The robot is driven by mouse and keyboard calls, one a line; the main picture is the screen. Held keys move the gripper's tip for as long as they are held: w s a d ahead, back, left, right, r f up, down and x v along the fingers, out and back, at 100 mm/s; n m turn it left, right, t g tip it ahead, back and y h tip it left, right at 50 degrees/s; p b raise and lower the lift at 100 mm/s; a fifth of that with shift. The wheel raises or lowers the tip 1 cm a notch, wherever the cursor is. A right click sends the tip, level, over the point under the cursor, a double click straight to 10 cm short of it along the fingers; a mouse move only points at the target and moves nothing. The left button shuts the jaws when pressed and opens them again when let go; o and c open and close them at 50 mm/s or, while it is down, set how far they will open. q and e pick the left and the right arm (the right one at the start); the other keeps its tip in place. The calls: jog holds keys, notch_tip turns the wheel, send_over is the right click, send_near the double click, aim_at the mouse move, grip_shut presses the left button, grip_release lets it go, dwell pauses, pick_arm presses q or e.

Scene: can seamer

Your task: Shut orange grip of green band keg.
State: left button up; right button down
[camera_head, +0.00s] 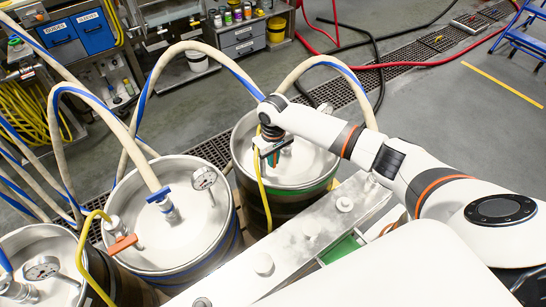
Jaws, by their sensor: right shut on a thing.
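The green band keg (312,165) stands right of centre, with a green stripe below its steel rim. My right gripper (270,152) is over the near left part of its lid, at the fittings. It is shut on the orange grip, which is mostly hidden by the fingers; only a small orange-red part shows. My left gripper is out of view.
A blue band keg (180,235) with an orange grip (122,244), blue grip (158,194) and gauge (204,178) stands to the left. Another keg (50,245) is at lower left. Beige hoses arch above the kegs. A yellow hose (263,195) hangs beside my gripper.

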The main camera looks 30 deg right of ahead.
jog(key=shift+r, duration=0.1)
jog(key=shift+y+p, duration=0.6)
jog(key=shift+y, duration=0.3)
jog(key=shift+g+y, duration=0.3)
jog(key=shift+y, duration=0.6)
jog(key=shift+w+d+f+y+b, duration=0.15)
jog(key=shift+y+b, duration=0.2)
jog(key=shift+y, duration=0.2)
jog(key=shift+s+f+y+b, duration=0.1)
jog(key=shift+y+b, duration=0.2)
jog(key=shift+y, duration=0.25)
jog(key=shift+r+g+y+b, duration=0.15)
jog(key=shift+g+y+b, duration=0.15)
jog(key=shift+y+b, duration=1.05)
jog(key=c, duration=1.5)
grip_release()
